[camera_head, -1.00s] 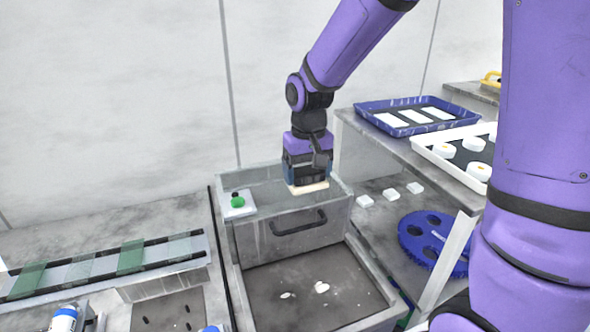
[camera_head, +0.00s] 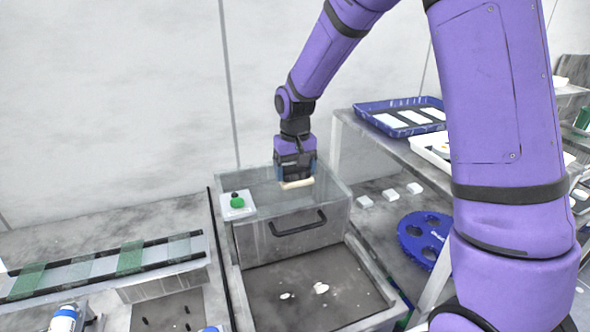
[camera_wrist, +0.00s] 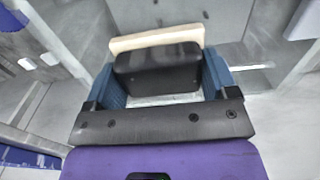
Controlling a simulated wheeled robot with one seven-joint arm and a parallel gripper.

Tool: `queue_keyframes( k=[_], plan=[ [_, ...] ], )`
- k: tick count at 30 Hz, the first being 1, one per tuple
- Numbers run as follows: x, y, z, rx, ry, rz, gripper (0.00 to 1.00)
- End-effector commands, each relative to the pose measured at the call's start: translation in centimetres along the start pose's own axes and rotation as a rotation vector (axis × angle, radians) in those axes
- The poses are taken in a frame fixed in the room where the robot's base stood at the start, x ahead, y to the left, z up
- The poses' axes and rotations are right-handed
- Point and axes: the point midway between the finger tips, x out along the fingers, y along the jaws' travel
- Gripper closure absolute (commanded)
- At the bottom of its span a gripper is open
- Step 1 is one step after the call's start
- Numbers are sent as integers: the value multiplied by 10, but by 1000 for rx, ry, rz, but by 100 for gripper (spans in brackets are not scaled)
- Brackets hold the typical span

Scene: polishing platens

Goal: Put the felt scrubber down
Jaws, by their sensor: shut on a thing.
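The felt scrubber is a black block with a cream felt pad. Its cream edge (camera_head: 297,184) shows below my gripper (camera_head: 295,176) in the head view. In the wrist view the scrubber (camera_wrist: 157,68) sits between the two blue fingers of my gripper (camera_wrist: 160,80), which are shut on its sides. The gripper points down over the top of the clear-lidded box (camera_head: 335,222). I cannot tell whether the pad touches the lid.
A green-knobbed white piece (camera_head: 237,203) sits on the box's left corner. A blue tray (camera_head: 362,108) and a white tray (camera_head: 420,150) stand on the right shelf. Small white blocks (camera_head: 390,195) and a blue holed disc (camera_head: 408,236) lie below. The grey basin (camera_head: 262,310) is in front.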

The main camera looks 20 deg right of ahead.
Motion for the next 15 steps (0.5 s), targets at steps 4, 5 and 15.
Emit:
queue_keyframes(
  k=[4, 5, 15],
  plan=[
    [0, 0, 0, 0, 0, 0, 43],
    [0, 0, 0, 0, 0, 0, 43],
    [3, 0, 0, 0, -1, 0, 0]
  ],
)
